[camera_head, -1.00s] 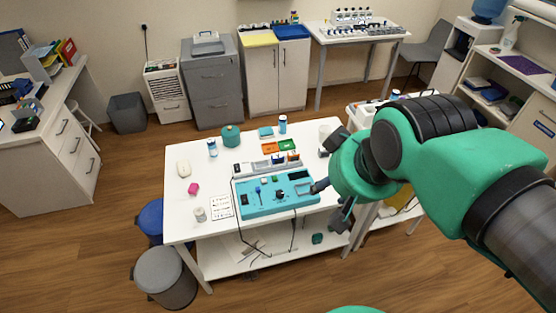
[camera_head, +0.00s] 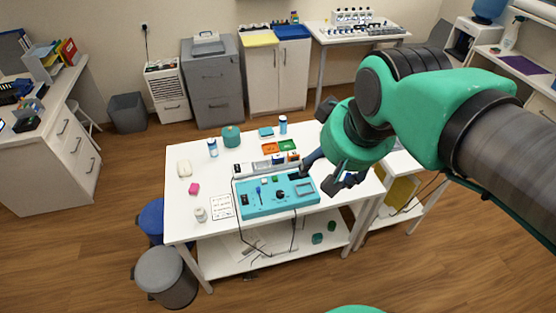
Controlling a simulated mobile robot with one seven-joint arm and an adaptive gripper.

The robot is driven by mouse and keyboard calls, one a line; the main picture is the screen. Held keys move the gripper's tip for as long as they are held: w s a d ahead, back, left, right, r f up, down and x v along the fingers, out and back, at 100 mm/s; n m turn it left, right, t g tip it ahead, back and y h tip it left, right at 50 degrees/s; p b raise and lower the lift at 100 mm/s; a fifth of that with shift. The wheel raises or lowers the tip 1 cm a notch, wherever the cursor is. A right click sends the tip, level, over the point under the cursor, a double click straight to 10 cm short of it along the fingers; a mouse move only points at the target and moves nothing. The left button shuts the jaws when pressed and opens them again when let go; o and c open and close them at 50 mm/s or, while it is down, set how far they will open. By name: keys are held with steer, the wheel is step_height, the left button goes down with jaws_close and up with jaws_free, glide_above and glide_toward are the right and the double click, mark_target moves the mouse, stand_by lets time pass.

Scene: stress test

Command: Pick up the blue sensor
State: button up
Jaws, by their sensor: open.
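A small blue upright piece (camera_head: 258,190), which may be the blue sensor, stands on the left half of the teal panel box (camera_head: 243,208) on the white table. It is too small to make out in detail. My gripper (camera_head: 319,172) is open, at the right end of the teal box, to the right of the blue piece and apart from it. I see nothing held between the fingers. My wrist and fingers hide part of the table's right side.
Orange (camera_head: 270,148) and green (camera_head: 288,145) trays, blue-capped bottles (camera_head: 283,124) and a teal pot (camera_head: 231,136) stand behind the box. The table's front left corner is clear.

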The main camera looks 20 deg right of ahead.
steer(key=w+r+g+p, duration=0.1)
steer(key=w+r, duration=0.2)
steer(key=w, duration=0.6)
steer(key=g+p, duration=0.5)
steer(key=g, duration=0.1)
glide_above(278, 159)
steer(key=w, duration=0.1)
step_height(278, 159, down, 17)
steer(key=w+f+g+p, duration=0.1)
steer(key=w+f, duration=0.2)
steer(key=f, duration=0.6)
steer(key=w+f+g, duration=0.1)
steer(key=w+f, duration=0.2)
steer(key=f, duration=0.7)
steer(key=shift+w+d+p, duration=0.2)
steer(key=shift+w+p, duration=0.1)
steer(key=shift+p, duration=0.1)
steer(key=shift+g, duration=0.3)
steer(key=shift+x, duration=4.3)
